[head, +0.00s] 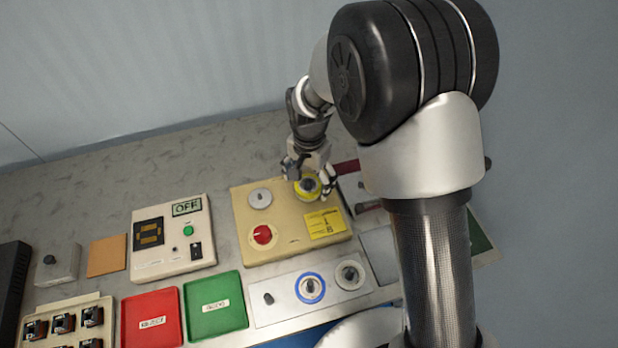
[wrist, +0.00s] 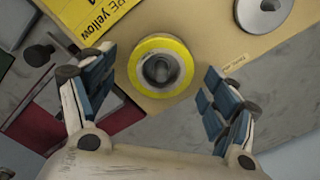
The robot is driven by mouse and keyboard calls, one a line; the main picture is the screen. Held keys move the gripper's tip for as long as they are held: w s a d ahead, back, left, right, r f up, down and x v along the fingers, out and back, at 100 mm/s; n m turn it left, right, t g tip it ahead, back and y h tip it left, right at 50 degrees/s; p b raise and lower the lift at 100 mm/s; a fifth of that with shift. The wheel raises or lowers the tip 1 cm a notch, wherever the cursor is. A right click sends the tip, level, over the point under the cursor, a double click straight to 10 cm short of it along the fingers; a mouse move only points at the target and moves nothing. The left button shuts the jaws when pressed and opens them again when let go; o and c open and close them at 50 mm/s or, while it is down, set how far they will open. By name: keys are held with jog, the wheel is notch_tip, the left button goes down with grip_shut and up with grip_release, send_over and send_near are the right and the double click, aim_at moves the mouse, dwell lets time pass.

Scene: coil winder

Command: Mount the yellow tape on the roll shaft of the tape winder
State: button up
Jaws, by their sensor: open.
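The yellow tape (head: 308,188) is a ring at the far right of the beige tape winder (head: 285,242). In the wrist view the yellow tape (wrist: 160,66) lies flat around a grey shaft (wrist: 161,69) that shows in its centre hole. Whether it is fully down on the winder's face I cannot tell. My gripper (head: 309,178) is open above it. In the wrist view my gripper (wrist: 155,82) has one finger on each side of the tape, with a visible gap to it on both sides.
The winder also bears a grey disc (head: 260,198), a red knob (head: 263,236) and a yellow label (head: 325,223). In front lies a holder plate (head: 283,312) with a blue ring (head: 310,288) on a peg. A control box (head: 165,262) and a green tray (head: 216,305) stand left.

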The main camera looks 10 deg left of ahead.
jog(key=shift+r, duration=0.1)
notch_tip(320, 180, up, 12)
dwell(0.4)
dwell(0.3)
jog(key=s+d+r+n+t, duration=0.2)
jog(key=s+d+r, duration=0.6)
jog(key=d+r, duration=0.4)
jog(key=s+d+n+t, duration=0.2)
jog(key=s+d, duration=0.7)
jog(key=s, duration=0.4)
jog(key=shift+s+d+n+t, duration=0.2)
jog(key=shift+d+n+t, duration=0.1)
jog(key=shift+d+n, duration=0.1)
